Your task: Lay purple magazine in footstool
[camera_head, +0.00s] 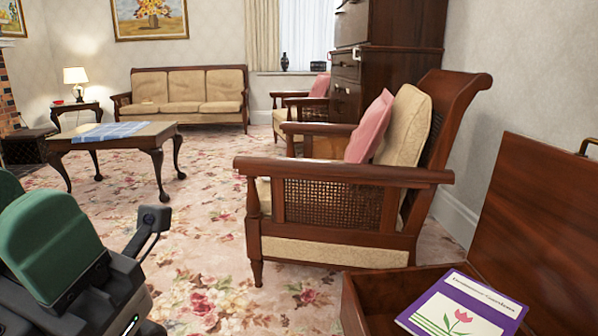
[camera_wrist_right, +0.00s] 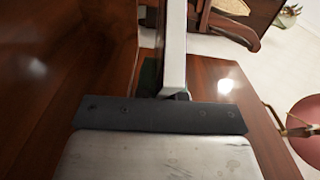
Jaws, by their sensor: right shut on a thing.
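The purple magazine (camera_head: 463,308) has a white cover panel with a pink tulip. In the head view it is at the bottom right, tilted over the opening of the footstool, its lower end cut off by the frame. The footstool (camera_head: 352,308) is a dark wooden box with its lid (camera_head: 540,235) standing open. My right gripper (camera_wrist_right: 172,97) shows only in the wrist view, shut on the magazine, whose pale edge (camera_wrist_right: 173,45) runs away from it. Glossy wood (camera_wrist_right: 60,75) lies around it. My left arm is at the lower left of the head view; its fingers are out of frame.
A cane-sided armchair (camera_head: 335,190) stands just beyond the footstool. A coffee table (camera_head: 110,140) with a blue-patterned cloth and a sofa (camera_head: 188,90) are farther back. Flowered carpet (camera_head: 205,245) is clear between my left arm and the armchair.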

